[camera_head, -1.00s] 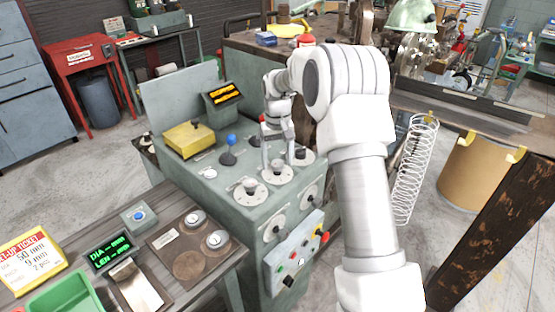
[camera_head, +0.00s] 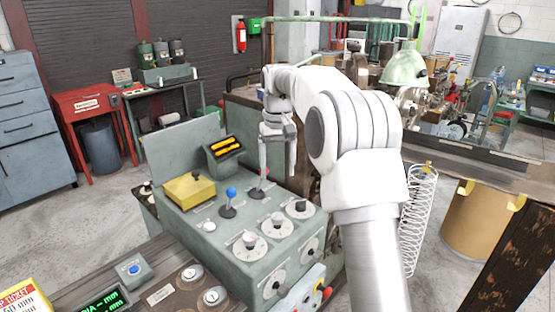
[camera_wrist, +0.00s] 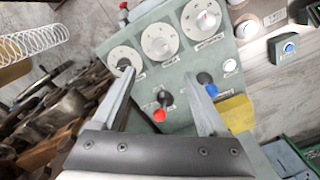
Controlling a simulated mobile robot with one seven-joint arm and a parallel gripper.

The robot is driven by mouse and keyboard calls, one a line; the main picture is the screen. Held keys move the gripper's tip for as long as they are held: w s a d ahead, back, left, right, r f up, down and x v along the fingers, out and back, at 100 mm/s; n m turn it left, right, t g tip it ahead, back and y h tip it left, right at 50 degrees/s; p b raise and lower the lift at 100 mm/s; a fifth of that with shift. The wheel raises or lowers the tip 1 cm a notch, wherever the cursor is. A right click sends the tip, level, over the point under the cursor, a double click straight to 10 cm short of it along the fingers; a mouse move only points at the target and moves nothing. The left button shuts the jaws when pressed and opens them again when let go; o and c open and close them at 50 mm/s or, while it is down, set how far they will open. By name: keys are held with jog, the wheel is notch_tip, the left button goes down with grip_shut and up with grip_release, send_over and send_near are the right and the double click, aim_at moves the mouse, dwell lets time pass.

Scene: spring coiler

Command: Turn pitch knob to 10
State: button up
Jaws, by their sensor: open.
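The green console (camera_head: 190,225) has several round dials with knobs on its top. In the head view they form a row: a near dial (camera_head: 249,244), a middle dial (camera_head: 275,226) and a far dial (camera_head: 300,207). The wrist view shows the same row, with a dark-knobbed dial (camera_wrist: 125,58), a light-knobbed dial (camera_wrist: 160,41) and another light-knobbed dial (camera_wrist: 201,18). Their labels are too small to read, so I cannot tell which is the pitch knob. My gripper (camera_head: 278,176) is open and empty above the console's back part; its fingers also show in the wrist view (camera_wrist: 160,80).
A blue-topped lever (camera_head: 230,200) and a red-topped lever (camera_wrist: 160,115) stand near the dials. A yellow box (camera_head: 190,190) and a lit display (camera_head: 225,147) sit at the back. More dials and a button panel are on the front face. A spring (camera_head: 416,225) hangs right.

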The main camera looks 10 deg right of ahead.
notch_tip(320, 180, up, 2)
jog(key=shift+r, duration=0.15)
dwell(0.3)
jog(key=s+r+t, duration=0.1)
jog(key=s+r, duration=0.3)
jog(key=s, duration=0.5)
jog(key=s+r+t, duration=0.2)
jog(key=s+r, duration=0.3)
jog(key=s, duration=0.3)
jog(key=s+f+t, duration=0.1)
jog(key=s+f, duration=0.2)
jog(key=s, duration=0.6)
jog(key=s+f+t, duration=0.1)
jog(key=s+f, duration=0.3)
jog(key=s, duration=0.5)
jog(key=shift+s+f+t, duration=0.2)
jog(key=shift+s+t, duration=0.1)
